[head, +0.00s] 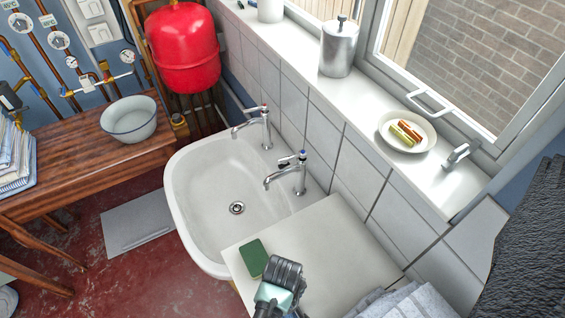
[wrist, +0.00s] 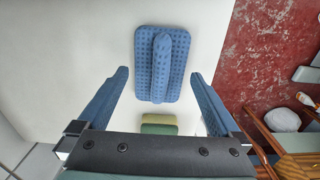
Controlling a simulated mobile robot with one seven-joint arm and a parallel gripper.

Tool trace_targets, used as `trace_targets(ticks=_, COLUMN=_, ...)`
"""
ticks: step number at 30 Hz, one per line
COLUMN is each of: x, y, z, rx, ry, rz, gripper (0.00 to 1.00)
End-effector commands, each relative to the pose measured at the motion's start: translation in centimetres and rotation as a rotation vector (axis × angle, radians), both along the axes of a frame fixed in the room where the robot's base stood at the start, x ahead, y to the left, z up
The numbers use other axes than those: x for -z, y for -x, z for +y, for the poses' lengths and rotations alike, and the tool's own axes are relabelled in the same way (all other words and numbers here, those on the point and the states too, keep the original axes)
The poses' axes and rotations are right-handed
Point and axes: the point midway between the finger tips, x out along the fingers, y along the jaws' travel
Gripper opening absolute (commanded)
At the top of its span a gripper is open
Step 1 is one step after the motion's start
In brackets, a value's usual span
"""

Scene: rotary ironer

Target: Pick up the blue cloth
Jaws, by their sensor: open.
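The blue cloth (wrist: 145,68) shows in the wrist view as a dimpled rectangle with a raised ridge down its middle. It lies on the pale board beside the sink. My gripper (wrist: 159,76) is open, with one finger on each side of the near part of the cloth in the picture; I see no contact. In the head view my gripper (head: 279,284) is over the board (head: 315,238), and I cannot make out the cloth there; it seems hidden by the gripper.
A green sponge (head: 253,258) lies close to my gripper; the wrist view shows it green and yellow (wrist: 158,124). The white sink (head: 205,190) has two taps behind it. Folded towels (head: 415,303) lie at the lower right. The board behind my gripper is clear.

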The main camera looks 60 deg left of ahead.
Motion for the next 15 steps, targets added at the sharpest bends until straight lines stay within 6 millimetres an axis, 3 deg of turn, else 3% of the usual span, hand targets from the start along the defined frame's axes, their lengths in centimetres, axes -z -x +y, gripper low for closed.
trace_targets(ticks=5, x=1.6, y=0.0, z=0.0, rx=0.0, ry=0.0, rz=0.0, gripper=1.0)
trace_targets(ticks=13, x=1.8, y=0.0, z=0.0, rx=0.0, ry=-0.001, rz=-0.001, gripper=1.0)
trace_targets(ticks=15, x=1.8, y=0.0, z=0.0, rx=0.0, ry=-0.001, rz=-0.001, gripper=0.89)
